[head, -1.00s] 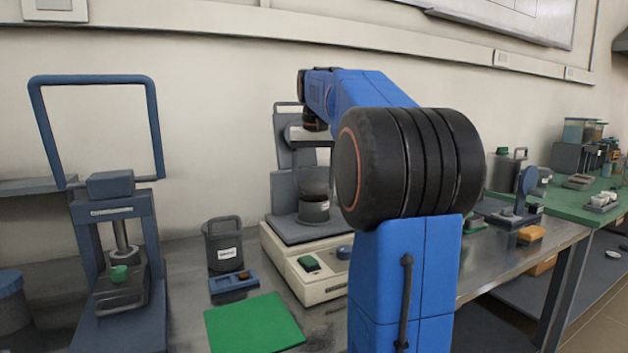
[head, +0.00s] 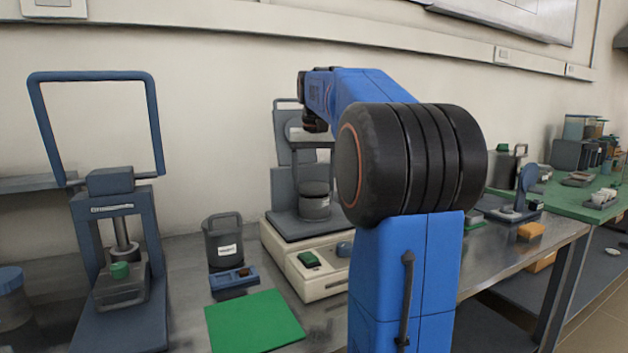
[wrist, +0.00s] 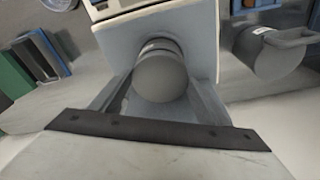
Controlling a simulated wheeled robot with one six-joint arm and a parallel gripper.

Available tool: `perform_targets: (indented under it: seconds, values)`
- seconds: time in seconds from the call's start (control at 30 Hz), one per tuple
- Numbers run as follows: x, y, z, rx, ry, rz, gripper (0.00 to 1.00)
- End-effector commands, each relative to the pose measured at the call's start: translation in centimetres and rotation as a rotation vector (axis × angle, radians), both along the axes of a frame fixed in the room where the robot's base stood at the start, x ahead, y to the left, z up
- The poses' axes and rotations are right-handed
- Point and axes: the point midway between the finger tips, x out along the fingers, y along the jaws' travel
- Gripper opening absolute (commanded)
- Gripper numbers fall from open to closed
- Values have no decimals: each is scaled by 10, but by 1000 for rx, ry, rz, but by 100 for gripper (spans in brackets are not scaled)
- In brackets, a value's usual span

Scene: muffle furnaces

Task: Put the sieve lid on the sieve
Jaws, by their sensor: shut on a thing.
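The sieve (head: 315,209) is a grey cylinder with a pale label, standing on the plate of the cream-based machine. The round dark grey sieve lid (head: 314,188) is directly over it, with no clear gap in the head view; I cannot tell whether it is fully seated. In the wrist view the lid (wrist: 160,80) lies between the two fingers of my gripper (wrist: 160,90), which is shut on it. Part of the sieve (wrist: 158,46) with its label shows beyond the lid. In the head view my arm partly covers the machine.
The machine (head: 310,282) has a green switch and a tall rear column close to my gripper. A dark lidded pot (head: 223,246) and a blue tray (head: 233,279) stand to its left, behind a green mat (head: 254,320). A blue press (head: 118,250) stands further left.

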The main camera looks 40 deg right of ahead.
Motion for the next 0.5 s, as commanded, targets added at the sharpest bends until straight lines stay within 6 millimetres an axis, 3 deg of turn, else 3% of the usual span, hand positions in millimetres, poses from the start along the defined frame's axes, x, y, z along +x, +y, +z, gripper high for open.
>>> perform_targets:
  seconds: [0.5]
  values:
    - [0,0,-7,0,0,0,46]
